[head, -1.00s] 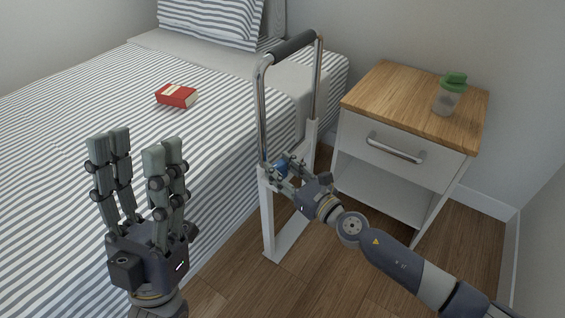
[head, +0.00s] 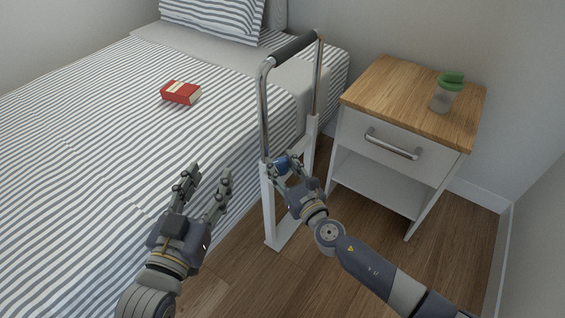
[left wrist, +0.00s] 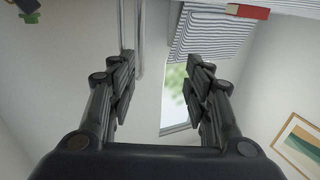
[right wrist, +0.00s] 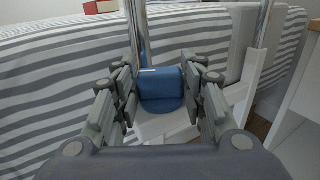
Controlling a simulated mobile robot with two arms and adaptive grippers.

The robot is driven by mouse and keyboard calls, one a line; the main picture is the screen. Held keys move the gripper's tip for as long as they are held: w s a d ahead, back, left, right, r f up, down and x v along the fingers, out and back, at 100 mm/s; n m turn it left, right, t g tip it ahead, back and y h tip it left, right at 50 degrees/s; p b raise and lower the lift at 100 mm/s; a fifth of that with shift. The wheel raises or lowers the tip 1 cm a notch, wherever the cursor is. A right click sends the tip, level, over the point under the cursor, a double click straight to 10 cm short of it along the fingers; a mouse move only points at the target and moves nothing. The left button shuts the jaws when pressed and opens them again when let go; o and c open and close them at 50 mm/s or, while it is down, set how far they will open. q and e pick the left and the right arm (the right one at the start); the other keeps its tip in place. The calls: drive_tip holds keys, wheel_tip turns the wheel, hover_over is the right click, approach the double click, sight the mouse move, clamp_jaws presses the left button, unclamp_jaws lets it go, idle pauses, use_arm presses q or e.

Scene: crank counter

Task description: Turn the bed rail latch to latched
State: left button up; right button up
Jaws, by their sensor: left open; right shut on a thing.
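The bed rail (head: 265,120) stands beside the bed, with chrome posts, a dark padded top bar and a white lower frame. The blue latch (head: 281,163) is on the frame's crossbar near the foot of the near post. In the right wrist view the latch (right wrist: 161,90) sits between the fingers. My right gripper (head: 280,167) is shut on the latch, its fingers on both sides of it. My left gripper (head: 208,176) is open and empty, in front of the bed and left of the rail. In the left wrist view its fingers (left wrist: 158,78) are apart with nothing between.
A striped bed (head: 90,120) fills the left, with a red book (head: 181,93) on it. A nightstand (head: 405,100) stands right of the rail, with a green-lidded cup (head: 446,94) on top. Wooden floor (head: 300,275) is free in front of the rail.

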use_arm(q)
drive_tip(key=shift+s+a+f+g, duration=0.15)
drive_tip(key=shift+f+g, duration=0.35)
drive_tip(key=shift+f, duration=0.35)
drive_tip(key=shift+s+a+f+g, duration=0.15)
drive_tip(key=shift+f+g, duration=0.35)
drive_tip(key=shift+f, duration=0.3)
use_arm(e)
drive_tip(key=o, duration=1)
drive_tip(key=shift+o, duration=0.2)
drive_tip(key=shift+s, duration=0.1)
drive_tip(key=v, duration=1.2)
drive_tip(key=shift+a, duration=0.2)
drive_tip(key=shift+c, duration=0.5)
